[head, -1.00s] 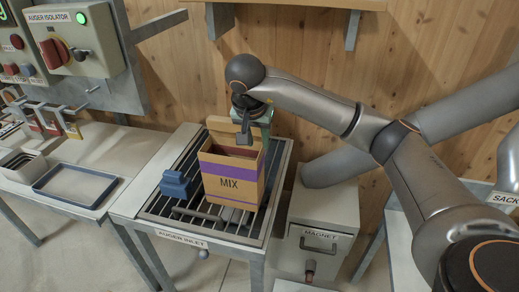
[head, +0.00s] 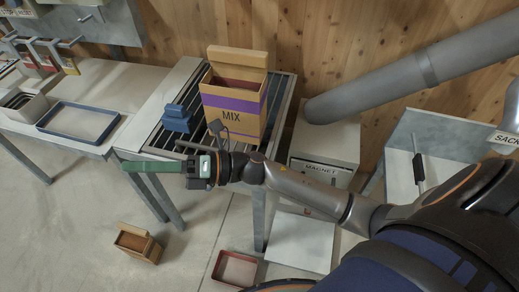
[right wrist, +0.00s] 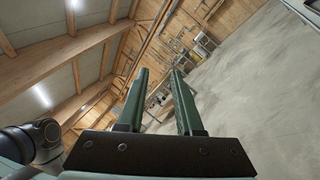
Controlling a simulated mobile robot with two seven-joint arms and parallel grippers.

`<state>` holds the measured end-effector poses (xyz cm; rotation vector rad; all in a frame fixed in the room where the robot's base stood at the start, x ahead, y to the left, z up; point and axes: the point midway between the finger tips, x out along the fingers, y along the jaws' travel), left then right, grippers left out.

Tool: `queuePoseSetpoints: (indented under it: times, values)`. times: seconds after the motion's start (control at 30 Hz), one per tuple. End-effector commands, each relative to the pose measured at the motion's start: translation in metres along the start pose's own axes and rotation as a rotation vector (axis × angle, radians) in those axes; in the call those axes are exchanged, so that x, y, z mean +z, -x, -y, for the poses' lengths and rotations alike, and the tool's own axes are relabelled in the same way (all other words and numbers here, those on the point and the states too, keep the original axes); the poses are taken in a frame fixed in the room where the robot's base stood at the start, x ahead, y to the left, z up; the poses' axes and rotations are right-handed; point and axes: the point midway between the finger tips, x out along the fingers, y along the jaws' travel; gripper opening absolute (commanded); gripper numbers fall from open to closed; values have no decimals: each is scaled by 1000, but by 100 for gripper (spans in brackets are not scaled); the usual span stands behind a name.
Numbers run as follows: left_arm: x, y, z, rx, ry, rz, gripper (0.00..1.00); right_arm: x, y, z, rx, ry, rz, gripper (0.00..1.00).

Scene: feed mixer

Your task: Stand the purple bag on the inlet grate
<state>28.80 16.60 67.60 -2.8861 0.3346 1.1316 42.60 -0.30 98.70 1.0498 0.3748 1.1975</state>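The purple bag (head: 233,102), a tan carton-like bag marked MIX with a purple band, stands upright on the inlet grate (head: 160,141). Its top is open, with a flap up at the back. My right gripper (head: 135,165) is in front of the grate, pointing left and apart from the bag. In the right wrist view its two green fingers (right wrist: 160,88) are spread with nothing between them. My left gripper is not in view.
A blue stepped block (head: 178,119) sits on the grate left of the bag. A blue-rimmed tray (head: 78,122) lies on the left table. The magnet box (head: 325,145) stands right of the grate. A small brown box (head: 138,243) and a red-rimmed tray (head: 235,268) are on the floor.

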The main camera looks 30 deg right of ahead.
Motion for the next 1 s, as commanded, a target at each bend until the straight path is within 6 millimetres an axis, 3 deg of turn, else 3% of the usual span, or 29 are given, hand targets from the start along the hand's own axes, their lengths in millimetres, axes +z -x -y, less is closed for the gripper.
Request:
queuePoseSetpoints:
  times: [0.13,0.23,0.37,0.5,0.6,0.7,1.0]
  values:
    - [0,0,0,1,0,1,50,11,53,56,-118,-611,430,35]
    - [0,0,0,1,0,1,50,-7,109,104,-201,-1017,727,35]
    - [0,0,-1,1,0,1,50,-67,188,154,-299,-1487,1103,35]
    - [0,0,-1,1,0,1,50,-136,248,172,-367,-1827,1412,35]
    - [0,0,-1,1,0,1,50,-168,270,174,-392,-1956,1540,35]
    - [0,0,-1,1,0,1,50,-182,280,173,-401,-2010,1598,35]
    - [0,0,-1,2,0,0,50,-184,280,174,-405,-2016,1603,35]
